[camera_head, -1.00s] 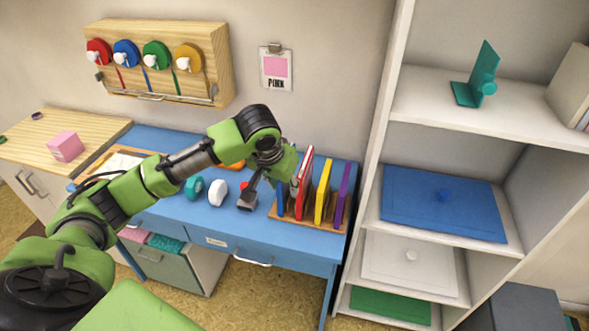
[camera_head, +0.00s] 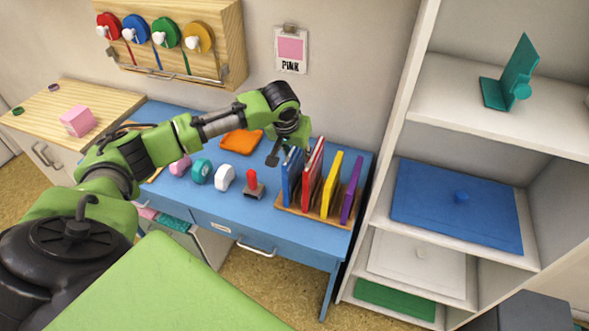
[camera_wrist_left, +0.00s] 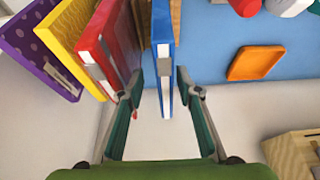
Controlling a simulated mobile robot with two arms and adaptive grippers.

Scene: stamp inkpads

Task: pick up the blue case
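The blue case (camera_head: 291,176) stands upright at the left end of a wooden rack (camera_head: 318,218) on the blue desk. In the left wrist view the blue case (camera_wrist_left: 162,50) lies between the two fingers. My left gripper (camera_head: 284,152) is at the far upper end of the case in the head view. In the left wrist view my left gripper (camera_wrist_left: 161,80) is open, one finger on each side of the case, with gaps showing. Whether a finger touches it is unclear. My right gripper is not in view.
A red case (camera_head: 313,172), a yellow case (camera_head: 332,187) and a purple case (camera_head: 351,190) stand right of the blue one. A red-handled stamp (camera_head: 253,184) and an orange tray (camera_head: 241,142) are left of the rack. White shelves (camera_head: 395,120) rise at the right.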

